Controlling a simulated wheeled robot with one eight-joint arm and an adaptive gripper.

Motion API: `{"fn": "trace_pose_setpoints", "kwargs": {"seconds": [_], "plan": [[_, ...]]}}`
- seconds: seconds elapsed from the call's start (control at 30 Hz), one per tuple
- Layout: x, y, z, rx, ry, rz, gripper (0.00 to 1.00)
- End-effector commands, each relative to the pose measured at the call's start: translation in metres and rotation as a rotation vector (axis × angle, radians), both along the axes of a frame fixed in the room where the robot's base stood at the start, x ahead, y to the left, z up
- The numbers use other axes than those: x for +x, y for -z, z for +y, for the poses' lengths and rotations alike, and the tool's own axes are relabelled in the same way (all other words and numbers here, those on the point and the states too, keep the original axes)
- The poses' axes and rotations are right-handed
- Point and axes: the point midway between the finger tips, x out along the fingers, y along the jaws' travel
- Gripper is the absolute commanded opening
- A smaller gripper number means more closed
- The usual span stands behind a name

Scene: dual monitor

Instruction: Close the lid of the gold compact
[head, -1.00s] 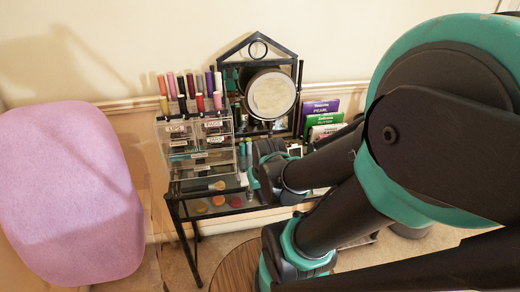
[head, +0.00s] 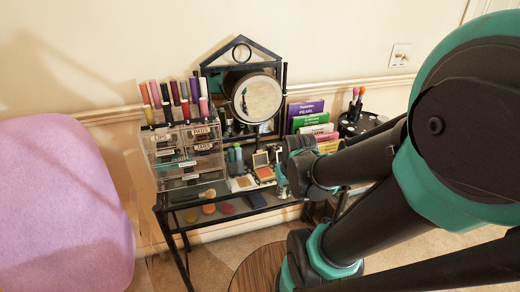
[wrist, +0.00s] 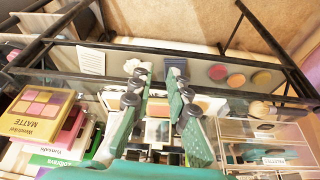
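Two open compacts stand on the tabletop left of my gripper in the head view. The right one (head: 264,173) has an upright lid (head: 261,159) and a warm orange-brown look. The left one (head: 242,183) is paler. I cannot tell for certain which is the gold compact. My gripper (head: 281,181) is low over the table's front, just right of the compacts. In the wrist view its two fingers (wrist: 159,70) are apart, with nothing held between them. A gold-orange piece (wrist: 158,108) shows between the fingers, partly hidden by them.
A clear drawer unit (head: 187,158) holding lipsticks stands left. A round mirror (head: 257,98) is behind. Coloured palettes (head: 310,122) and a brush pot (head: 358,118) stand right. Round pans (wrist: 236,80) lie on the lower level. A pink chair (head: 60,205) is far left.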

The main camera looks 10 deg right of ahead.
Motion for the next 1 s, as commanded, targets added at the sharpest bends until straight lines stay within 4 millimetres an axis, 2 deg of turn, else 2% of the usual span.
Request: {"fn": "trace_pose_setpoints", "kwargs": {"seconds": [0.03,0.1,0.4,0.5,0.6,0.7,0.87,1.0], "plan": [[0.016,-0.01,0.002,-0.002,-0.01,0.013,0.07],[0.042,-0.025,0.005,-0.005,-0.03,0.039,0.0],[0.166,-0.091,0.025,-0.022,-0.132,0.178,0.0],[0.2,-0.107,0.032,-0.027,-0.163,0.217,0.0],[0.224,-0.117,0.038,-0.03,-0.185,0.246,0.0],[0.238,-0.124,0.042,-0.032,-0.201,0.266,0.0],[0.246,-0.123,0.044,-0.033,-0.208,0.276,0.0],[0.247,-0.107,0.044,-0.033,-0.208,0.276,0.0]]}}
